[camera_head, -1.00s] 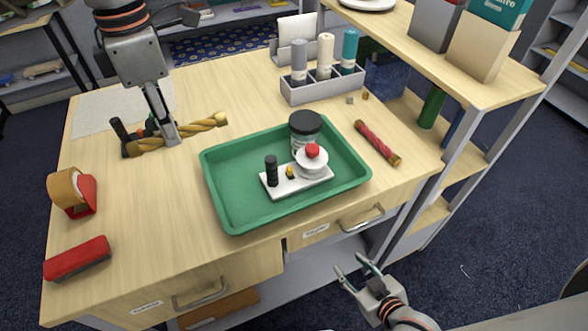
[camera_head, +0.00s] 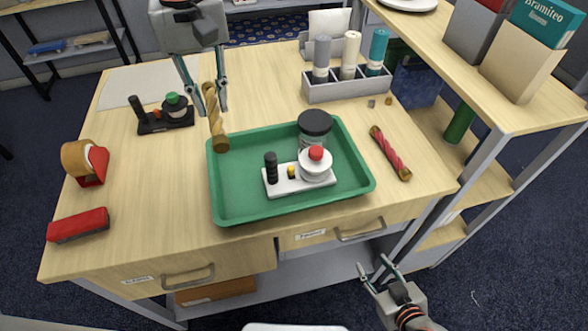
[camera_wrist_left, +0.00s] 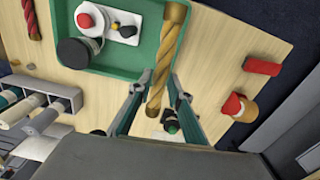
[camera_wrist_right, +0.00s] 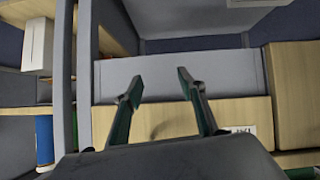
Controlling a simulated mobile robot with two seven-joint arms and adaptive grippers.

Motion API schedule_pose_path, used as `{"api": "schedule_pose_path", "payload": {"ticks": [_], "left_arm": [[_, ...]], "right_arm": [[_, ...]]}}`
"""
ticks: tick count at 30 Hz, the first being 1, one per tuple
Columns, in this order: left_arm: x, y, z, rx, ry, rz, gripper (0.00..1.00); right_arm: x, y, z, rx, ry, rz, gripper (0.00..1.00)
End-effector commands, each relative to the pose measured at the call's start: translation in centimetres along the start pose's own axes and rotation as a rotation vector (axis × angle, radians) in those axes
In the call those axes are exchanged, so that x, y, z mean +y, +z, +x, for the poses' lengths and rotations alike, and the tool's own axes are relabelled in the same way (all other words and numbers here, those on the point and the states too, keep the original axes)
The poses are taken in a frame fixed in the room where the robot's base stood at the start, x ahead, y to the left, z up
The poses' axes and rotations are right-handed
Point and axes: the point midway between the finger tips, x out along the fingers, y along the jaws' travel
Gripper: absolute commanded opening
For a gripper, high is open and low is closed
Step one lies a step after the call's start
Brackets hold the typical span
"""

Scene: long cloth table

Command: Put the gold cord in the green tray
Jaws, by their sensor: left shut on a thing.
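My left gripper (camera_head: 207,110) is shut on the gold cord (camera_head: 215,120), a stiff twisted gold length. The cord points toward the front, with its near end at the rear left rim of the green tray (camera_head: 237,205). In the left wrist view the cord (camera_wrist_left: 164,60) runs between the fingers and overlaps the tray's edge (camera_wrist_left: 141,52). I cannot tell how high it hangs. The tray holds a white block with a black peg and a small yellow piece, a red-topped white round piece and a black-lidded jar (camera_head: 314,125). My right gripper (camera_head: 375,266) is open and empty off the table's front.
A red cord (camera_head: 390,153) lies right of the tray. A black stand with a green-topped piece (camera_head: 165,115) lies left of my left gripper. Tape (camera_head: 84,162) and a red block (camera_head: 78,225) are at the left. A grey bottle rack (camera_head: 345,88) stands behind. The tray's left part is clear.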

Motion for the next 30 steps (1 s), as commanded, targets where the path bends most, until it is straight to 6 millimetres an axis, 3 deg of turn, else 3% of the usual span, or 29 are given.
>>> {"api": "schedule_pose_path", "payload": {"ticks": [5, 22, 30], "left_arm": [[-0.1, 0.0, 1.1, -0.002, -0.002, 0.052, 0.0], [-0.1, 0.1, 14.1, -0.005, -0.001, 0.052, 0.0], [0.0, -0.1, 16.4, 0.0, 0.0, 0.051, 0.0]], "right_arm": [[0.0, 0.0, 0.0, 0.0, 0.0, 0.0, 0.4], [-0.1, -0.3, -0.1, 0.002, 0.0, 0.002, 0.4], [0.0, -0.4, -0.2, 0.002, 0.0, 0.002, 0.4]]}}
